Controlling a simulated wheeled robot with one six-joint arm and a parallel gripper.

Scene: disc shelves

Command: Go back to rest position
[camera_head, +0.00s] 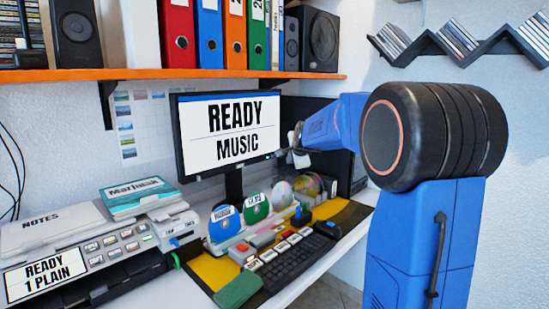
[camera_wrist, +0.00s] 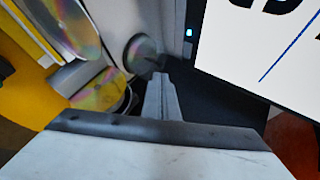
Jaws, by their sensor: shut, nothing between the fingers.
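My gripper (camera_head: 297,140) is in front of the right edge of the monitor in the head view, held above the desk, apart from the discs. In the wrist view its fingers (camera_wrist: 162,90) are together with nothing between them. The discs stand upright in a row on the desk: a blue-labelled disc (camera_head: 224,223), a green-labelled disc (camera_head: 255,208), and shiny discs (camera_head: 282,194) to their right. Shiny discs also show at the left of the wrist view (camera_wrist: 75,28).
The monitor (camera_head: 229,131) reads "READY MUSIC". A keyboard (camera_head: 295,262) and a yellow mat (camera_head: 217,272) lie in front of the discs. A printer-like device (camera_head: 122,247) is at the left. An orange shelf (camera_head: 170,74) with binders and speakers runs above. A zigzag disc shelf (camera_head: 480,47) hangs at right.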

